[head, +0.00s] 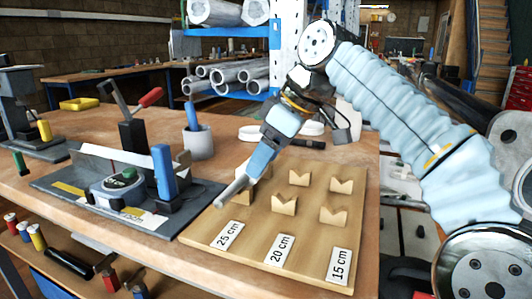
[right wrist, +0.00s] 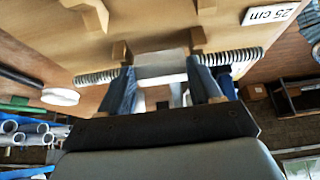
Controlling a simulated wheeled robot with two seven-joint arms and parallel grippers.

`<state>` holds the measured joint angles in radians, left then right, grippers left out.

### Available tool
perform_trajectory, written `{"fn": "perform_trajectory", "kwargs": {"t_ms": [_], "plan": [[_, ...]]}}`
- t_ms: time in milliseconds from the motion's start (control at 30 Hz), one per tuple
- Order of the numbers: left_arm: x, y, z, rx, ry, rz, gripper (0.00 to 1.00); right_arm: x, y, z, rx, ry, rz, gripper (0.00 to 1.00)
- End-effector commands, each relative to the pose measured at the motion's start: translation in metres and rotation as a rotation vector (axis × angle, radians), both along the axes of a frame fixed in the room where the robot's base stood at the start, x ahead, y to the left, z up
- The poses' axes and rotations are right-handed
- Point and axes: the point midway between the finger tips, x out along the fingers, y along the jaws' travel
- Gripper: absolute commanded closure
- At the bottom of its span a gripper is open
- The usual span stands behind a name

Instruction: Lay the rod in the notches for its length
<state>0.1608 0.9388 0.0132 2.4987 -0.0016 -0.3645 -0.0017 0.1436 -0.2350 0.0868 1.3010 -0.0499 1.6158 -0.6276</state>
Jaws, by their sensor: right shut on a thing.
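My right gripper (head: 259,160) is shut on a grey rod (head: 231,191), held above the wooden notch board (head: 308,246). In the right wrist view the rod (right wrist: 236,57) has threaded ends and a smooth middle between the fingers (right wrist: 160,78). The board carries rows of V-notched blocks, including one in the 20 cm row (head: 284,205) and one in the 15 cm row (head: 334,215). Labels read 25 cm (head: 229,235), 20 cm (head: 279,250) and 15 cm (head: 339,266). The rod is over the 25 cm row, whose blocks are partly hidden; I cannot tell whether it touches them. My left gripper is not in view.
Left of the board, a dark-based bench fixture (head: 120,215) carries a tape measure (head: 115,188) and a blue upright handle (head: 164,172). A grey cup (head: 199,143) stands behind it. White rings (head: 252,133) lie behind the board. The bench's front edge is close to the board.

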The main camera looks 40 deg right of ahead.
Motion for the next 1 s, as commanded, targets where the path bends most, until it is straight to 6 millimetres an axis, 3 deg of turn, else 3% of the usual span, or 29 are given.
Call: {"fn": "perform_trajectory", "kwargs": {"t_ms": [367,400,600,867,1000], "plan": [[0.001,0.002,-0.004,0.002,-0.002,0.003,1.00,0.000,0.000,-0.005,0.001,-0.003,0.000,0.93],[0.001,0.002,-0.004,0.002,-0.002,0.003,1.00,0.000,0.000,-0.005,0.001,-0.003,0.000,0.35],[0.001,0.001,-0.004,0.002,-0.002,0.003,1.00,0.000,0.000,-0.005,0.000,-0.002,0.000,0.07],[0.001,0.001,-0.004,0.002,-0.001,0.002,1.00,0.000,0.000,-0.005,0.000,0.002,-0.001,0.07],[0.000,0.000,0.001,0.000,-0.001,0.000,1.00,-0.004,-0.003,0.007,-0.001,-0.001,-0.002,0.07]]}}
